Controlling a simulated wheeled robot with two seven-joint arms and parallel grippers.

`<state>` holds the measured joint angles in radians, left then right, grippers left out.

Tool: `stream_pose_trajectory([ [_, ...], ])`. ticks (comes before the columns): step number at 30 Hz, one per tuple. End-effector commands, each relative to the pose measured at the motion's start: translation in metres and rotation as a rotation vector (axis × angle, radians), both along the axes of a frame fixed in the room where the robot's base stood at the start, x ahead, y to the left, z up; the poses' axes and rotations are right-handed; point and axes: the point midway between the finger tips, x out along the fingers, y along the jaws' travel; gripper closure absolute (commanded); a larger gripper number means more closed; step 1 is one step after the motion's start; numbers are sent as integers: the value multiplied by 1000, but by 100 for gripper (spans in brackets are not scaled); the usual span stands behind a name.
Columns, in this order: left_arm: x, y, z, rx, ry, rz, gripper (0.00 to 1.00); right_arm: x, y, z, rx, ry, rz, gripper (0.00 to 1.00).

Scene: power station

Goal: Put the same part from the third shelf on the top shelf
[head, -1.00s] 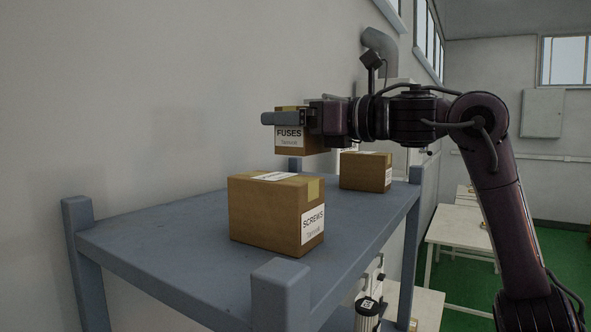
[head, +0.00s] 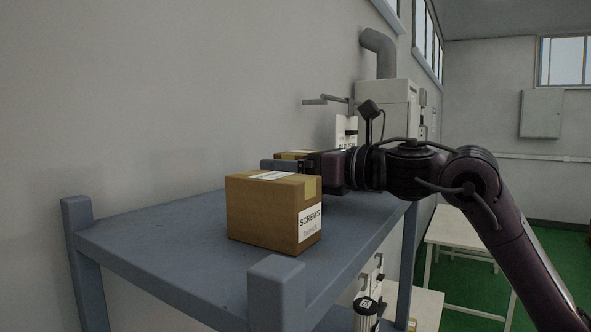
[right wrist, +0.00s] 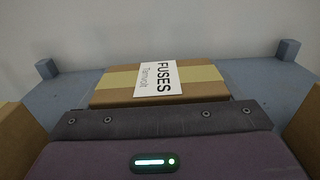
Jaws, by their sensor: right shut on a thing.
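My right gripper (head: 292,164) is shut on the cardboard FUSES box (head: 290,155), behind the SCREWS box (head: 260,212) in the head view. Only a bit of the FUSES box's top shows there. The right wrist view shows its label and tan tape (right wrist: 112,79) in front of the gripper body. The SCREWS box stands on the blue-grey top shelf (head: 150,238). Whether the FUSES box touches the shelf is hidden. My left gripper is not in view.
In the right wrist view, a cardboard box stands close on the left (right wrist: 14,135) and another on the right (right wrist: 306,122). Corner posts (head: 78,215) rise above the shelf. The shelf's left part is clear. A wall runs behind.

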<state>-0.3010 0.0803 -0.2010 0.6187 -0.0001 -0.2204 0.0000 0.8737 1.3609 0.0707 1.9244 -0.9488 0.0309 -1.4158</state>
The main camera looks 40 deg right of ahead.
Motion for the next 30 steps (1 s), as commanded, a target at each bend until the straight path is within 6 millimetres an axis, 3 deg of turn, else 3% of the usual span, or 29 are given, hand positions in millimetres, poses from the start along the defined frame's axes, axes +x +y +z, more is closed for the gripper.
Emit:
stream_pose_trajectory([
  [18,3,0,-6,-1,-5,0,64,-1,-2,-12,1,-3,-4,50],
  [19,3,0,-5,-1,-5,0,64,-1,-2,-12,0,0,-4,11],
  [21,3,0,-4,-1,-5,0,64,-1,-2,-12,0,0,-4,2],
  [30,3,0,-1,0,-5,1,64,-1,-2,-8,1,-1,-4,0],
])
